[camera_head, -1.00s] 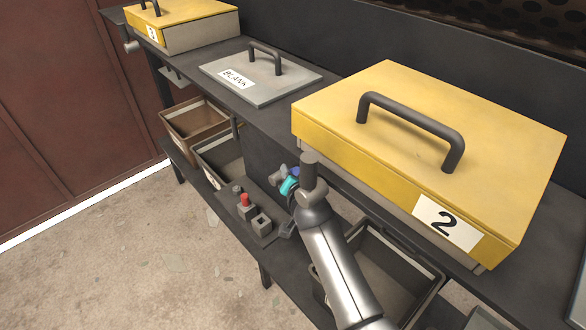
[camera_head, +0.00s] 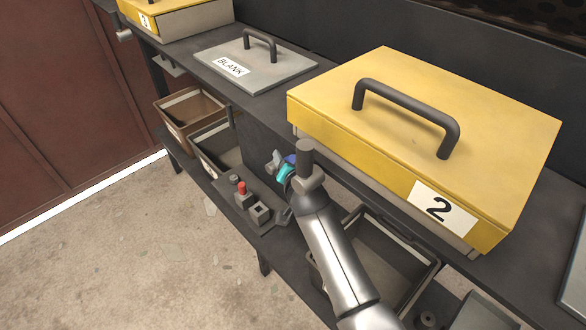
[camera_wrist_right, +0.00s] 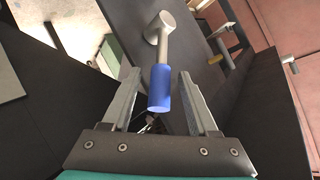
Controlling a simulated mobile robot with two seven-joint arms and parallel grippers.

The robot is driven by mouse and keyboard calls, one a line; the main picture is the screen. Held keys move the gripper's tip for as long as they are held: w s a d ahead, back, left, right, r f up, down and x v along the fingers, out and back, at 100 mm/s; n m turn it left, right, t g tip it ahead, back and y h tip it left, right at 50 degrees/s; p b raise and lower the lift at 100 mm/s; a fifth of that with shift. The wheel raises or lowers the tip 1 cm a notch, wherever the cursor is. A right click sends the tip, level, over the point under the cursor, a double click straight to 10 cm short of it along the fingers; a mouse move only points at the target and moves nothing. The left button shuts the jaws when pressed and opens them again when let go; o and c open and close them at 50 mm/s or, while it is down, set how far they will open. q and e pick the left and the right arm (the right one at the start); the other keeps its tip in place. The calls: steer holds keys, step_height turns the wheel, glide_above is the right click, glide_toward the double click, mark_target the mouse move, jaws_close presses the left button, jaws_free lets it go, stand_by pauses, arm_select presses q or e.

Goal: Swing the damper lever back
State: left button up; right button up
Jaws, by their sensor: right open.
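The damper lever has a blue cylindrical grip (camera_wrist_right: 160,90) on a pale grey rod that runs to a round hub, in the right wrist view. My right gripper (camera_wrist_right: 158,76) is open, with one finger on each side of the blue grip and a gap visible on both sides. In the head view a small patch of blue (camera_head: 291,158) shows beside the teal part of my right gripper (camera_head: 279,164). My own wrist and arm hide most of the lever there. My left gripper is not in view.
A yellow box marked 2 (camera_head: 420,110) stands on the dark bench right of my right arm. A grey plate marked BLANK (camera_head: 255,68) lies further back. A control block with a red button (camera_head: 242,188) and open bins (camera_head: 210,148) sit below.

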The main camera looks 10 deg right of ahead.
arm_select(q)
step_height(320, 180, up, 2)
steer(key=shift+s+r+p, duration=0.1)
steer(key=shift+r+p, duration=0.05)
steer(key=shift+p, duration=1)
arm_select(e)
steer(key=v, duration=1.5)
steer(key=shift+r, duration=0.1)
steer(key=shift+c, duration=0.3)
